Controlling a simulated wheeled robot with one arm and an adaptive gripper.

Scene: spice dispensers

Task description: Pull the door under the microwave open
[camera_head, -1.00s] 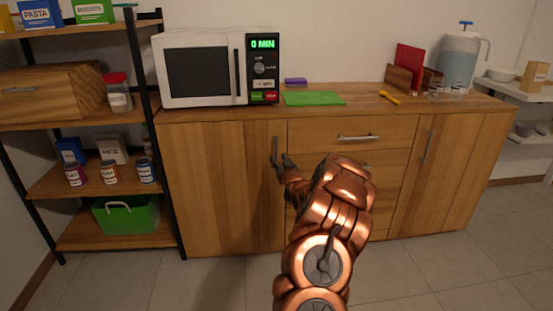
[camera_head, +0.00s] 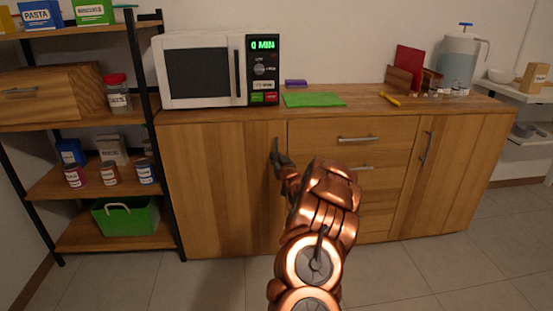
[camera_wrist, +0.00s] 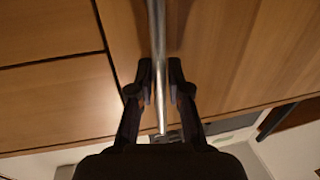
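The cabinet door (camera_head: 215,190) under the microwave (camera_head: 205,70) is a plain wooden panel and looks closed. Its vertical metal handle (camera_head: 275,147) is near the door's right edge. My gripper (camera_head: 281,160) is at the lower part of this handle; my arm hides some of the front behind it. In the wrist view, the handle (camera_wrist: 158,60) runs between the two black fingers of my gripper (camera_wrist: 160,78). A finger is on each side of the bar, with a narrow gap visible, so the fingers are around it but not clamped.
Drawers (camera_head: 350,135) with horizontal handles are right of the door, and another door (camera_head: 450,180) is at the far right. A shelf rack (camera_head: 145,100) stands close on the left. The tiled floor (camera_head: 215,285) before the door is clear.

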